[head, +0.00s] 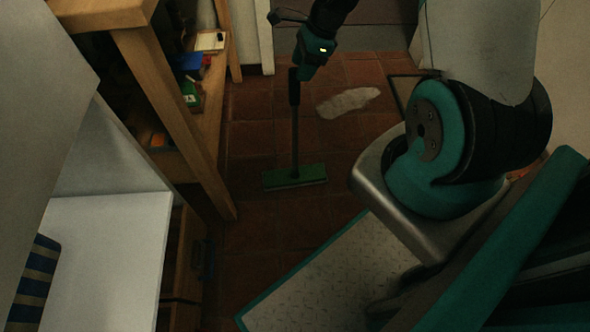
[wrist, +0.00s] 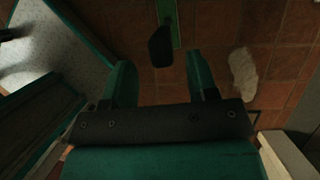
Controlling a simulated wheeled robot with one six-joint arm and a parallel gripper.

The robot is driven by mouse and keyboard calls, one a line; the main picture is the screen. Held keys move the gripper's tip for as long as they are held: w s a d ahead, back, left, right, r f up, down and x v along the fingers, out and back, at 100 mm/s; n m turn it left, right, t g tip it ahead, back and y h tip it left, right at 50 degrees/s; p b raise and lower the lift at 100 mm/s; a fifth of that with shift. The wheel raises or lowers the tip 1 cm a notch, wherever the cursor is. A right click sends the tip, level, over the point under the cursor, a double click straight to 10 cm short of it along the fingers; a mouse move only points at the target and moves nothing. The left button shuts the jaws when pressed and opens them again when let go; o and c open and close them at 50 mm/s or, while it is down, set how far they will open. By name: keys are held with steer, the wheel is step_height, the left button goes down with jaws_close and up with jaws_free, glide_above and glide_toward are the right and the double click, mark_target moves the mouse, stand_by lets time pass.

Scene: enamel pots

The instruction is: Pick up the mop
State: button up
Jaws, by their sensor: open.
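The mop stands upright on the tiled floor, with a flat green head (head: 295,177) and a thin dark handle (head: 295,135). My gripper (head: 300,75) is just above the handle's top end in the head view; its fingers are hard to make out there. In the wrist view my gripper (wrist: 160,75) is open, with two teal fingers apart. The mop's black handle grip (wrist: 161,46) appears between and just beyond the fingertips, with gaps on both sides. Part of the green head (wrist: 167,12) shows behind it at the top edge.
A pale irregular patch (head: 348,102) lies on the floor right of the mop. A wooden shelf unit (head: 160,85) with several small items stands on the left. A white surface (head: 105,255) with a blue-and-yellow striped item (head: 34,283) is nearer. The tiles around the mop head are clear.

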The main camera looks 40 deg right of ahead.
steer(key=b+x, duration=0.2)
steer(key=x, duration=0.3)
steer(key=shift+w, duration=0.15)
steer(key=shift+c, duration=0.2)
jaws_close()
steer(key=shift+r, duration=0.1)
steer(key=shift+r, duration=0.1)
